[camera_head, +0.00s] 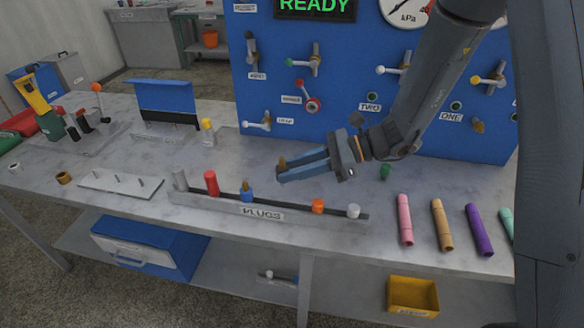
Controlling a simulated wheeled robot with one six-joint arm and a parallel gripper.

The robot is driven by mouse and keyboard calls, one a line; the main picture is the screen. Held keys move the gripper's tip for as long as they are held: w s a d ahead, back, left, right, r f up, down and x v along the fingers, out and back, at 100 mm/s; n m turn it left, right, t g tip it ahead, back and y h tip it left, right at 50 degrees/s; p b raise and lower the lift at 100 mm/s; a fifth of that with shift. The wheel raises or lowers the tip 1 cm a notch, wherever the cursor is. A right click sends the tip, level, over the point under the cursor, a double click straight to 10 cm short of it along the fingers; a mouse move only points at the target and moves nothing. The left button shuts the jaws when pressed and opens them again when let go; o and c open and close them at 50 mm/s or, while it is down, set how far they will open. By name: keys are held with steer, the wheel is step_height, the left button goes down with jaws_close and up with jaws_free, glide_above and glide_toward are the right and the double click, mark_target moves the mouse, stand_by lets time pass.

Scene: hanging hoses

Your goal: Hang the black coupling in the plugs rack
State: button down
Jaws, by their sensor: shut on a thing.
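My gripper (300,167) is shut on a piece with a brass-brown tip (282,162) standing up between the fingers. The fingers hide its body, so I cannot tell whether it is black. The tip resembles that of the blue coupling in the rack. The plugs rack (292,217) is a long, low grey rail labelled PLUGS near the table's front edge. It holds grey (180,179), red (211,182), blue (247,191), orange (318,206) and white (353,211) pieces. A bare stretch lies between blue and orange. My gripper appears above and behind that stretch.
A blue panel (300,85) with valves and gauges stands behind. Pink (404,220), tan (441,225) and purple (479,230) tubes lie right of the rack. A green piece (385,172) stands behind them. A pegged plate (120,184) lies left. The table between rack and panel is mostly clear.

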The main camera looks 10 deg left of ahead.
steer(key=shift+f+b, duration=1.55)
steer(key=shift+f, duration=1.25)
steer(key=shift+f+b, duration=0.65)
steer(key=shift+f, duration=1.2)
steer(key=c, duration=1.4)
jaws_free()
steer(key=shift+d, duration=0.1)
steer(key=b+v, duration=0.1)
steer(key=v, duration=0.6)
steer(key=shift+d+r+b, duration=0.15)
steer(key=shift+d+b, duration=0.15)
steer(key=shift+b, duration=0.05)
